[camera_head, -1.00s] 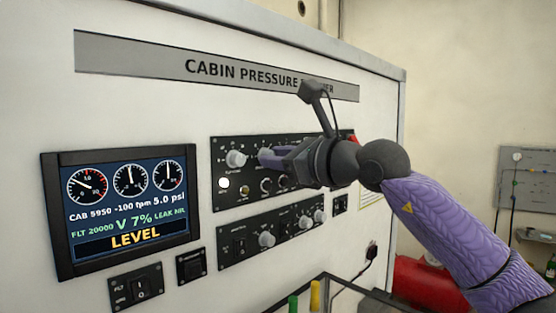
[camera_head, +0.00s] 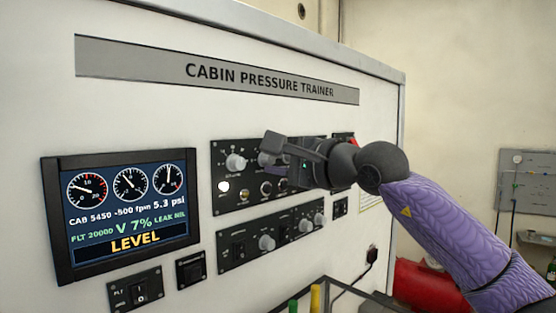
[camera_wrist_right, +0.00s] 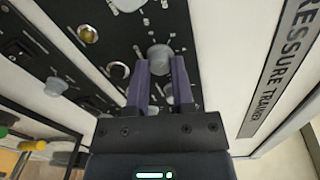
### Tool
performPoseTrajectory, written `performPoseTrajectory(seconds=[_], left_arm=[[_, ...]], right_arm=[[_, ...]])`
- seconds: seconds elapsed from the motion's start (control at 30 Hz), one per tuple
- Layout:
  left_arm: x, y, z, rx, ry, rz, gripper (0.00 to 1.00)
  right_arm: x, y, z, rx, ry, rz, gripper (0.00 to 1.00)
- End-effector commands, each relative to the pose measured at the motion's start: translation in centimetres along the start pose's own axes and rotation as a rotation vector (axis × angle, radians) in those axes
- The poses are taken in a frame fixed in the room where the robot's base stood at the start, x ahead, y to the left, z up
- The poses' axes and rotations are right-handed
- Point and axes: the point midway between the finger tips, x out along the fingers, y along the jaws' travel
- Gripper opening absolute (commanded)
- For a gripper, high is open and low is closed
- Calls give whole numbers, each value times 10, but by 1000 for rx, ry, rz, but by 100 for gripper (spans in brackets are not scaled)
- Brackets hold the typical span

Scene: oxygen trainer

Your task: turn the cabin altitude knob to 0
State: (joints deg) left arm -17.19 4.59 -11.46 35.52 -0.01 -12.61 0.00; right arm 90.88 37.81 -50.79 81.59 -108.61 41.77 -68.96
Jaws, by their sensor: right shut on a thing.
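The cabin pressure trainer's upper black knob panel (camera_head: 222,197) is on the white front. The display (camera_head: 125,212) reads CAB 5450, -500 fpm, 5.3 psi and LEVEL. My left gripper is not in view.
A lower panel (camera_head: 228,255) with several knobs lies below the gripper. Small switch panels (camera_head: 136,289) sit under the display.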

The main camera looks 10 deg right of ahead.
Motion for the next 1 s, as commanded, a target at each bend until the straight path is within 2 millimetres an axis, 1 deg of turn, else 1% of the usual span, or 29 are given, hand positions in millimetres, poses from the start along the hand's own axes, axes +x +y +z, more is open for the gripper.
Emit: performPoseTrajectory(seconds=[0.3,0.6,0.8,1.0], left_arm=[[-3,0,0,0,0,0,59],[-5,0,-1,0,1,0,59],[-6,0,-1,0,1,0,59],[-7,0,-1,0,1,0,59]], right_arm=[[0,0,1,-297,9,-1,0],[0,1,1,-551,17,-1,0],[0,1,0,-678,21,-1,0],[0,2,0,-758,24,-1,0]])
